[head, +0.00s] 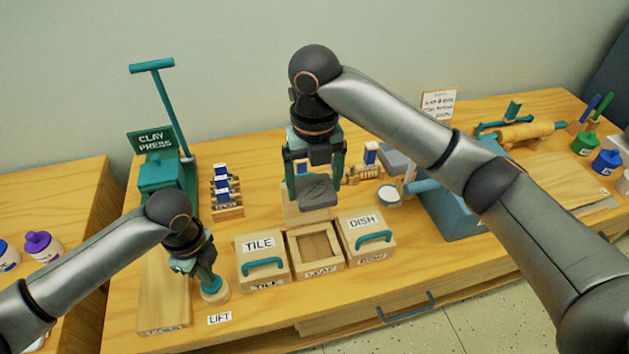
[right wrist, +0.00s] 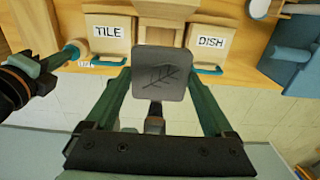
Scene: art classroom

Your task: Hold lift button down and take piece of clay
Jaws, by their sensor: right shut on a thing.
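A grey square piece of clay (head: 318,193) with a leaf pattern on its face is between the fingers of my right gripper (head: 314,172). The gripper is shut on it and holds it above the boxes. The clay piece also shows in the right wrist view (right wrist: 158,74). The teal lift button (head: 211,288) stands on a round wooden base near the table's front, behind the LIFT label (head: 219,318). My left gripper (head: 205,277) points down with its fingertips at the button, seemingly touching it. Whether its fingers are open or shut is unclear.
The LEAF box (head: 316,268) is open, between the closed TILE box (head: 262,256) and DISH box (head: 367,239), which have teal handles. A teal clay press (head: 160,172) stands at the back left. A blue block (head: 460,215) is right of the boxes.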

